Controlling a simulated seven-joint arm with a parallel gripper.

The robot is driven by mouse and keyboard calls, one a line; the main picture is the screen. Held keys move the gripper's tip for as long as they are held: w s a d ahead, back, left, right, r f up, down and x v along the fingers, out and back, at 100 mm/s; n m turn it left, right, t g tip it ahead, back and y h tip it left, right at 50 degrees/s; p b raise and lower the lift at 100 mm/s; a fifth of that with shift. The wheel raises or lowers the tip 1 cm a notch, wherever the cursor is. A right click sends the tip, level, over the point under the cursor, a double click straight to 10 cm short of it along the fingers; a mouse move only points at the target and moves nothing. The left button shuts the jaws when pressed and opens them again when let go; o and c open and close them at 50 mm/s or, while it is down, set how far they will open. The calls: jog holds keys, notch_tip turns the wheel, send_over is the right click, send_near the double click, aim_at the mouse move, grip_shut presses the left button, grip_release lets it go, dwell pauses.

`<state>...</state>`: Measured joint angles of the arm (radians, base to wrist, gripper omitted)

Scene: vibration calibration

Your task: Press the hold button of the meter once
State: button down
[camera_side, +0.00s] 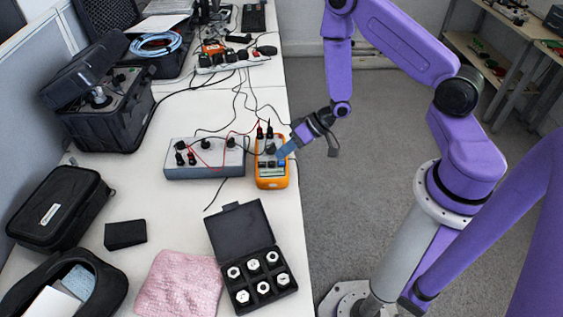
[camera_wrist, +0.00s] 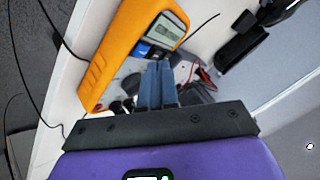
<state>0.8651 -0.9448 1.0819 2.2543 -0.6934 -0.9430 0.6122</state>
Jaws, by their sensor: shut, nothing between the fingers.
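The meter is an orange handheld unit (camera_side: 272,183) with a grey display. It lies near the right edge of the bench in the side view. In the wrist view the meter (camera_wrist: 122,42) fills the upper left, with its display at its upper right end and blue and dark buttons (camera_wrist: 142,48) beside it. I cannot read which button is hold. My gripper (camera_side: 281,155) has blue fingers, shut and empty, with tips over the meter's button area. In the wrist view the fingers (camera_wrist: 158,66) point toward the buttons; contact cannot be told. The fingers partly hide the dial.
A grey box (camera_side: 205,172) with black knobs stands left of the meter, joined to it by red and black leads (camera_side: 225,137). An open black case (camera_side: 238,225) of several white-topped pieces and a pink cloth (camera_side: 180,285) lie nearer the camera. The bench edge is close right.

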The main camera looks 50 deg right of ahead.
jog(key=shift+f, duration=0.2)
jog(key=shift+f, duration=0.25)
jog(key=shift+f, duration=0.4)
dwell(0.6)
jog(key=shift+r, duration=0.15)
dwell(0.3)
jog(key=shift+r, duration=0.7)
jog(key=shift+r, duration=2.5)
